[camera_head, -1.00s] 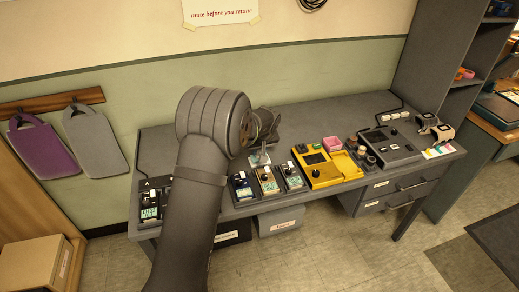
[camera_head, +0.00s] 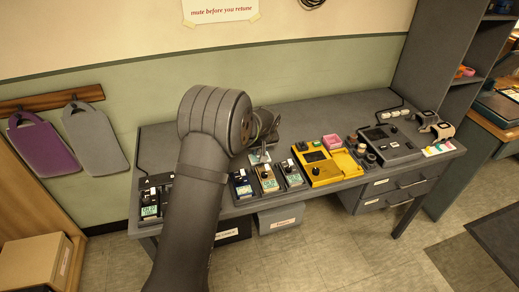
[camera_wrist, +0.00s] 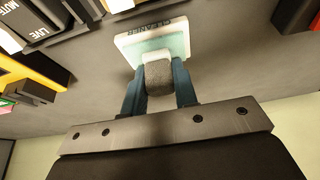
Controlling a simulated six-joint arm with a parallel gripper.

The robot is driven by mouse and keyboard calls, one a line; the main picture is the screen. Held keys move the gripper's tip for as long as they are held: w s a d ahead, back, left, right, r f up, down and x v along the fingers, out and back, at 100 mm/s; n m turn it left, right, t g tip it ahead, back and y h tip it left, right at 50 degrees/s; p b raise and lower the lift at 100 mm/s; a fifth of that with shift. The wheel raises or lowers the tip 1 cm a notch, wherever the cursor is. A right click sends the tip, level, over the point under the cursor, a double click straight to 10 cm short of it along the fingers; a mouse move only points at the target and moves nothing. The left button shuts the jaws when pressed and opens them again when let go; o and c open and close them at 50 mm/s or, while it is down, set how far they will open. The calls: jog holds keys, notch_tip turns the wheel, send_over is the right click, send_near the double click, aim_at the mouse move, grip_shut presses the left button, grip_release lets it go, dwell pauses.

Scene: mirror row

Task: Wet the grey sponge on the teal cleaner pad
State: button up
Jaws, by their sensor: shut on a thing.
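My gripper (camera_wrist: 158,88) has blue fingers and is shut on the grey sponge (camera_wrist: 158,78), a small dark block with a paler end. The teal cleaner pad (camera_wrist: 182,34), pale-edged and lettered CLEANER, lies on the desk just past the sponge in the wrist view. The sponge overlaps the pad in that view; I cannot tell whether they touch. In the head view the pad (camera_head: 259,158) shows as a small pale patch near my gripper (camera_head: 264,145), and my arm hides much of that area. I cannot make out the sponge there.
Several pedals (camera_head: 268,179) stand along the desk's front edge. A yellow device (camera_head: 326,170) with a pink block (camera_head: 332,141) behind it is to their right, then a grey machine (camera_head: 388,145). The back of the desk (camera_head: 320,115) is mostly clear.

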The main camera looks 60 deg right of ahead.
dwell(0.3)
jog(key=shift+r, duration=3.5)
jog(key=w+a+f+n, duration=0.1)
jog(key=w+a, duration=0.9)
jog(key=w+a+f+n+y, duration=0.1)
jog(key=w+a, duration=0.9)
jog(key=w+a+f+n, duration=0.1)
jog(key=w+a+n, duration=0.1)
jog(key=w+a, duration=0.8)
jog(key=shift+w+a+f+t, duration=0.3)
jog(key=shift+w+a, duration=0.1)
jog(key=shift+a, duration=0.1)
jog(key=w+a+f+n+y, duration=0.1)
jog(key=a+n, duration=0.1)
jog(key=a, duration=1.7)
jog(key=w+a+f+n+y, duration=0.1)
jog(key=a+n, duration=0.2)
jog(key=a, duration=1.7)
jog(key=shift+w+a+f+t, duration=0.25)
jog(key=shift+a+t, duration=0.05)
